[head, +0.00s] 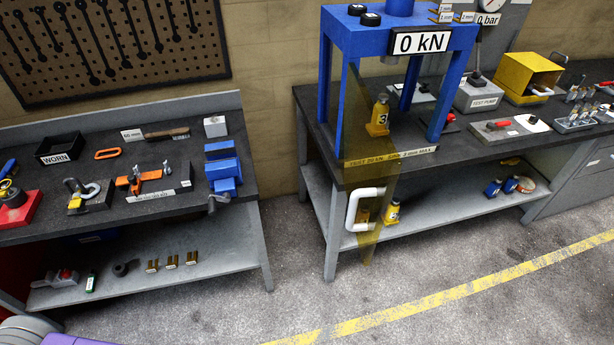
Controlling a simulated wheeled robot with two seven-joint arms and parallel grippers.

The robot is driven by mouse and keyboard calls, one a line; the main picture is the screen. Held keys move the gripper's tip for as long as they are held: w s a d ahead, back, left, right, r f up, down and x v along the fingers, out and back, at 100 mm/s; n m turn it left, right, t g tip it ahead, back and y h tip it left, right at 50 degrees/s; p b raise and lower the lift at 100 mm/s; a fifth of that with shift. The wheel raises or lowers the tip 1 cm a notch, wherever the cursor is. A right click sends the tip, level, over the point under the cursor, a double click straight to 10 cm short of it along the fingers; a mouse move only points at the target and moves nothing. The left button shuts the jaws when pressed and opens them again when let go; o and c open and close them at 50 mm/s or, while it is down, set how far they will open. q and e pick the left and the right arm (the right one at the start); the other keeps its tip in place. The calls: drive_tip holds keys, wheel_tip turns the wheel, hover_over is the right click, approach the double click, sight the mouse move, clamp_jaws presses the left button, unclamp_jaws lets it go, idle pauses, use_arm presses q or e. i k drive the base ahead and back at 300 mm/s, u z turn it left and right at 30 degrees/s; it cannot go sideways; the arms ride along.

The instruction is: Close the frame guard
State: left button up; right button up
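The frame guard (362,130) is a see-through yellow panel at the left front of the blue press frame (340,40) in the head view. It stands swung open, seen nearly edge-on, and sticks out past the bench's front edge. Its white D-shaped handle (352,211) is in front of the lower shelf. A yellow bottle jack (379,117) marked 3 stands inside the frame, partly behind the panel. The frame's sign reads 0 kN. Neither of my grippers is in view.
The press bench (470,180) also carries a test pump (478,97) and a yellow box (527,75) on the right. A left bench (100,215) holds a blue vice (223,168) and tools. The grey floor (290,290) between the benches is clear, with a yellow line (430,305).

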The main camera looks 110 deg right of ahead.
sight(352, 160)
drive_tip(key=i, duration=0.1)
drive_tip(key=z, duration=4.2)
drive_tip(key=i, duration=1)
drive_tip(key=k, duration=1)
drive_tip(key=u, duration=2.15)
drive_tip(key=i, duration=1.1)
drive_tip(key=z, duration=0.55)
